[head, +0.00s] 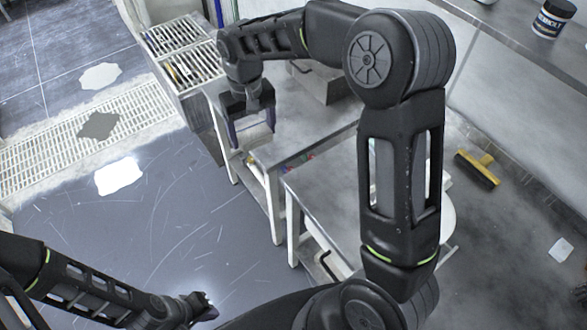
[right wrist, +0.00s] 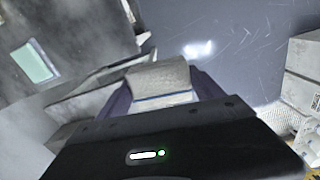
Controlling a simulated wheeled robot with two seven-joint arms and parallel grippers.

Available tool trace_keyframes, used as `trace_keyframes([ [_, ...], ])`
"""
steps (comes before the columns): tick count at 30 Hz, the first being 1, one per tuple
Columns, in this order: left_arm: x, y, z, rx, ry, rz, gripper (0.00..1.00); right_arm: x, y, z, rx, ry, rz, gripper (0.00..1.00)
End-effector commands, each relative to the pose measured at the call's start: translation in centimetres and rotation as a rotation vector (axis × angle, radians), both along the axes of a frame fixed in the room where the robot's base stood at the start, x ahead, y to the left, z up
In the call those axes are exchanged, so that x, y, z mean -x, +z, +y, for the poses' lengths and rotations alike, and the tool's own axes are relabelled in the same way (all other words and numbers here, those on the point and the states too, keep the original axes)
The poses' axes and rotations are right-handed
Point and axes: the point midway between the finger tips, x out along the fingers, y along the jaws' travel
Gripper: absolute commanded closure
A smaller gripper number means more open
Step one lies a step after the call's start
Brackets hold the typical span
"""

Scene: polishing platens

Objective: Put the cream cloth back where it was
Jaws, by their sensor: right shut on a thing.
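The cream cloth (right wrist: 160,82) shows in the right wrist view, folded, with a dark blue stripe across it. My right gripper (right wrist: 162,95) is shut on it, with a purple finger on each side. I cannot make out the cloth there. My left gripper (head: 207,308) is low at the bottom of the head view, over the floor, away from the tables. Its jaws are too small and dark to read.
Steel tables (head: 325,190) stand in the middle, partly behind my right arm. A grey box (head: 318,82) sits on the far one. White grid racks (head: 165,35) stand at the upper left. A yellow brush (head: 478,168) lies at the right. Open floor (head: 180,230) lies left.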

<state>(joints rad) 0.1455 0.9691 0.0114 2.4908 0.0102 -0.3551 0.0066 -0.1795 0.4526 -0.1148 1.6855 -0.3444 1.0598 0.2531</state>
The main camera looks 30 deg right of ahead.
Motion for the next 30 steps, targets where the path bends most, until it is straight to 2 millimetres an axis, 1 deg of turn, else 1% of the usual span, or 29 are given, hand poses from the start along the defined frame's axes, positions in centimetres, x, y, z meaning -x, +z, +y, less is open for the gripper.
trace_keyframes([
  [13,0.0,0.0,0.0,0.0,0.0,0.0,1.0,0.0,0.0,0.0,0.0,-0.001,0.0,0.61],
  [17,-0.1,-0.5,0.0,0.001,-0.001,-0.001,1.0,0.1,-0.5,-0.9,-0.001,-0.057,0.0,0.61],
  [20,-0.1,-1.4,0.0,0.002,-0.001,-0.004,1.0,0.4,-1.6,-2.9,-0.002,-0.198,0.0,0.61],
  [23,-0.3,-2.8,-0.1,0.005,-0.002,-0.008,1.0,1.2,-3.1,-6.2,-0.004,-0.433,0.002,0.61],
  [24,-0.3,-3.4,-0.1,0.006,-0.002,-0.009,1.0,1.6,-3.8,-7.7,-0.005,-0.547,0.002,0.61],
  [26,-0.4,-4.3,-0.2,0.007,-0.003,-0.012,1.0,2.4,-4.9,-10.0,-0.005,-0.727,0.0,0.61],
  [27,-0.5,-4.9,-0.2,0.009,-0.004,-0.015,1.0,3.0,-5.5,-11.6,-0.005,-0.849,0.0,0.61],
  [30,-0.6,-6.1,-0.3,0.012,-0.004,-0.019,1.0,4.6,-6.9,-15.0,-0.004,-1.13,0.0,0.61],
])
